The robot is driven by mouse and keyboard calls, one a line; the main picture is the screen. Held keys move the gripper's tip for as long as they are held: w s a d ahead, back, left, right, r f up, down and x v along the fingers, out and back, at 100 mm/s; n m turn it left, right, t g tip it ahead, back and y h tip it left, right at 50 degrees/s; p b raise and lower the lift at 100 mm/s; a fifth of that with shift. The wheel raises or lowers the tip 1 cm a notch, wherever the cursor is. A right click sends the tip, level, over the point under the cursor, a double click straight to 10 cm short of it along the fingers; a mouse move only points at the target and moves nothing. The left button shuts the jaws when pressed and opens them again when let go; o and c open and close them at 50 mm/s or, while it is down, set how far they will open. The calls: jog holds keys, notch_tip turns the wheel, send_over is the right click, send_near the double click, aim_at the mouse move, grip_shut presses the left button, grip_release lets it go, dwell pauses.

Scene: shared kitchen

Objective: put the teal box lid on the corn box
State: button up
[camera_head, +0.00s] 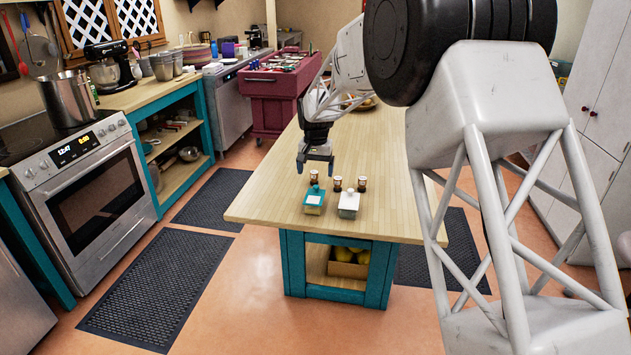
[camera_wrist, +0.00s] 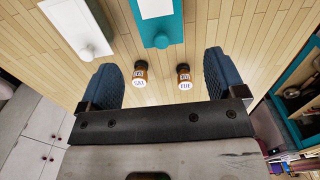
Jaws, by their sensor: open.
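The teal box lid (camera_head: 314,191) shows near the table's front edge, with a small knob and a pale patch. A box with yellow lower sides (camera_head: 313,210) is under or against it; I cannot tell whether this is the corn box or how the lid sits. A box with a white knobbed top (camera_head: 349,202) stands just right of it. In the wrist view the teal lid (camera_wrist: 174,30) is at the top, beside the white top (camera_wrist: 88,35). My gripper (camera_head: 315,167) is open and empty above the table, behind the boxes; its fingers (camera_wrist: 162,85) are wide apart.
Small dark jars (camera_head: 337,184) stand in a row behind the boxes; two (camera_wrist: 140,75) show between my fingers in the wrist view. The wooden table (camera_head: 266,194) is bare to the left. A bowl stands farther back. A crate of yellow fruit (camera_head: 347,267) is on the shelf below.

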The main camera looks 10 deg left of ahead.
aim_at(316, 189)
jog(key=shift+r, duration=2.6)
jog(key=s+d+r+t, duration=0.1)
jog(key=s+d+r, duration=0.5)
jog(key=s+d, duration=0.6)
jog(key=s+d+r, duration=0.5)
jog(key=s+d, duration=0.6)
jog(key=s+d+f, duration=0.2)
jog(key=s+d, duration=0.2)
jog(key=s, duration=0.6)
jog(key=s+d+f+t, duration=0.1)
jog(key=s+d, duration=0.3)
jog(key=s, duration=0.7)
jog(key=s+d+f, duration=0.3)
jog(key=s+d, duration=0.2)
jog(key=s, duration=0.5)
jog(key=shift+s+f+t, duration=0.25)
jog(key=shift+s+t, duration=0.05)
